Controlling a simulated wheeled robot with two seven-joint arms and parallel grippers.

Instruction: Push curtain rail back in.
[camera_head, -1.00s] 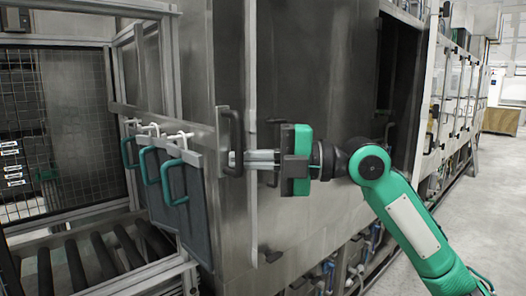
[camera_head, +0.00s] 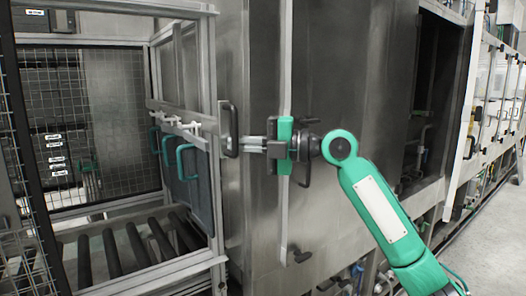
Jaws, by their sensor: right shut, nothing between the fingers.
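The curtain rail (camera_head: 176,111) is a light metal bar across the side of the loading frame, with a plate and black handle (camera_head: 232,131) at its right end. Dark grey curtain panels (camera_head: 203,190) with green handles hang from white hooks below it. The handle end stands just right of the frame's front post. My right gripper (camera_head: 243,145) is shut and empty, its fingers pointing left with the tips at the black handle. Whether they touch it is hard to tell. My left gripper is out of view.
The steel washer wall (camera_head: 262,210) stands behind my right gripper, with a vertical metal edge and another black handle close by. A roller conveyor (camera_head: 130,245) lies under the curtains. Mesh fencing (camera_head: 120,120) closes off the left. Open floor (camera_head: 488,245) is at the right.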

